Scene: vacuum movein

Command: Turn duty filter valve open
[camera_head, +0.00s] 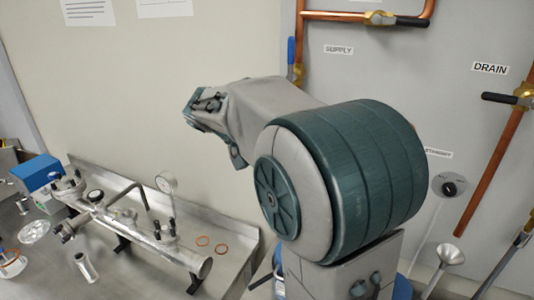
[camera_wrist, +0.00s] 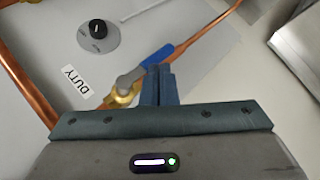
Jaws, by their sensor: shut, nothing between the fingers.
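The duty valve shows in the wrist view beside a "DUTY" label (camera_wrist: 68,81). It has a brass body (camera_wrist: 121,97) on a copper pipe and a lever with a blue grip (camera_wrist: 160,56). The lever slants up to the right, roughly in line with the pipe in this picture. My gripper (camera_wrist: 159,72) is shut and empty. Its fingertips appear just below the blue grip; I cannot tell if they touch. In the head view my arm hides the duty valve, and the gripper's fingers cannot be made out.
A dial with a black knob (camera_wrist: 98,29) sits near the label. In the head view, the supply valve's blue lever (camera_head: 291,50) and the drain valve's black lever (camera_head: 499,98) are on the right. A metal bench (camera_head: 122,275) with a pipe assembly (camera_head: 150,237) stands at left.

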